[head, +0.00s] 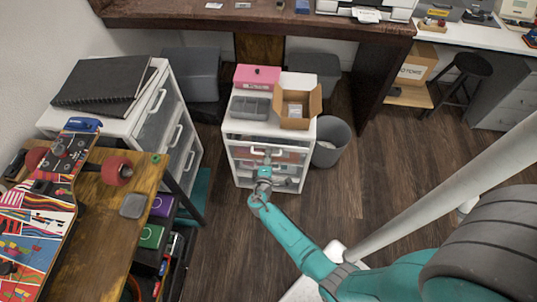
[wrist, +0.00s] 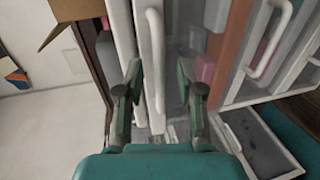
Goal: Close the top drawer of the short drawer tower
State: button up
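The short drawer tower (head: 236,136) is white with clear-fronted drawers and stands in the middle of the head view. Its top drawer's white handle (head: 266,153) faces me; how far that drawer stands out is hard to tell. My gripper (head: 264,172) is at the tower's front, just below this handle in the picture, and hides part of the front. In the wrist view my gripper (wrist: 162,90) has its two fingers apart. A white handle (wrist: 155,55) shows between and beyond the fingertips, with no clear contact. Pink and orange contents show through the clear panel beside it.
A pink box (head: 257,76), a grey bin (head: 250,107) and an open cardboard box (head: 296,105) stand on the short tower. A grey waste bin (head: 331,142) is close on its right. A taller drawer tower (head: 160,110) stands left. Wooden floor (head: 345,200) lies clear at right.

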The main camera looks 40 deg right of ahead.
aim_at(269, 147)
jog(key=shift+x, duration=1)
grip_shut()
jog(key=shift+r+x, duration=0.2)
jog(key=shift+x, duration=0.8)
jog(key=shift+r+x, duration=0.25)
jog(key=shift+x, duration=0.75)
jog(key=shift+d, duration=0.1)
grip_release()
jog(key=shift+w+d, duration=0.1)
